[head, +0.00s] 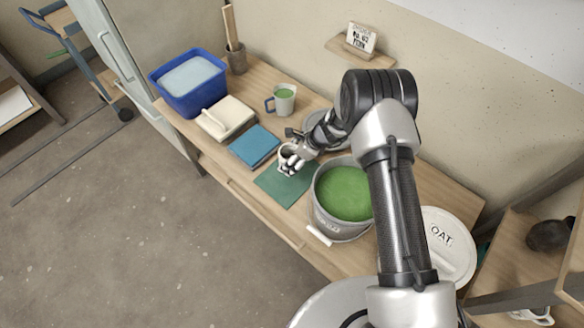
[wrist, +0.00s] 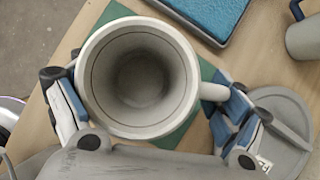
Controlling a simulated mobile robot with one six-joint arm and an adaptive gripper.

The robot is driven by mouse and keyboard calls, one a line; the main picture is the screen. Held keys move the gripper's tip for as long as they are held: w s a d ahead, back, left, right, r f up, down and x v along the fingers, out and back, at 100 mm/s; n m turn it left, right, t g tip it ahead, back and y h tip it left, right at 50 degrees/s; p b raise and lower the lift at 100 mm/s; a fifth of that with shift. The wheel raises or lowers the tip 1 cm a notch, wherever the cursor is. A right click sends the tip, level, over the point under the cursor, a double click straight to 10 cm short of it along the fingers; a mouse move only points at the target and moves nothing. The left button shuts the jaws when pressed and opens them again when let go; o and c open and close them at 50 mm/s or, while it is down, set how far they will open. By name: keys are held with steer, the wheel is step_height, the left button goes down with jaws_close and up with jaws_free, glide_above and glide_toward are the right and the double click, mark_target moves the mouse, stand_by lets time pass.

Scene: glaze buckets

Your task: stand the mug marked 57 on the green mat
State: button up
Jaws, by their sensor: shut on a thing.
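My gripper (head: 292,162) is shut on a pale grey mug (wrist: 180,75), with one finger at its left side and the other by its handle at the right in the wrist view. The mug is upright and empty, its open mouth facing the wrist camera. No number shows on it. The green mat (head: 284,188) lies on the bench below the mug and also shows around it in the wrist view (wrist: 112,13). The mug is over the mat's back part in the head view. I cannot tell whether its base touches the mat.
A bucket of green glaze (head: 326,215) stands right of the mat. Another mug (head: 285,104), with green contents, stands behind. A grey disc (wrist: 280,120) is beside my right finger.

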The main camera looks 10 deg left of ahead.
steer(key=shift+w+f+b, duration=0.1)
steer(key=shift+f+b, duration=0.6)
steer(key=shift+f, duration=2.05)
steer(key=shift+f, duration=0.15)
steer(key=o, duration=1.1)
steer(key=shift+c, duration=0.2)
steer(key=shift+r, duration=0.2)
steer(key=p+v, duration=0.3)
steer(key=v, duration=0.9)
